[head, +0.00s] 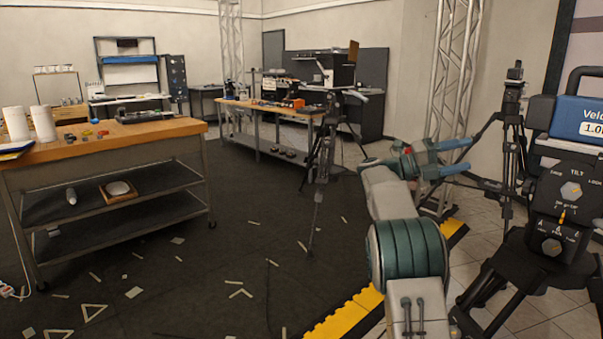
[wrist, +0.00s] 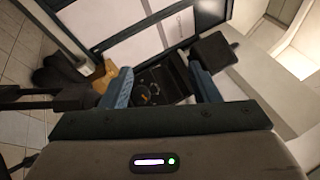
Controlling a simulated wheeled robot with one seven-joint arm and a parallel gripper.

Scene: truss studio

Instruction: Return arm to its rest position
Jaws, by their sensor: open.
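My arm reaches forward on the right side of the head view. My gripper (head: 463,157) is at its far end, with two blue fingers apart, pointing right toward a black tripod (head: 510,130). In the wrist view my gripper (wrist: 160,86) shows its two blue fingers spread wide, with nothing held between them. A black tripod head with dials (wrist: 155,84) shows behind the gap between the fingers. I cannot tell how far it is from the fingertips.
A large tripod head (head: 568,205) with a blue-sided box (head: 570,118) stands close on the right. A truss tower (head: 455,75) is behind the gripper. A wooden-topped workbench (head: 110,134) is at left. The dark floor (head: 200,265) between is mostly open, with scattered tape marks.

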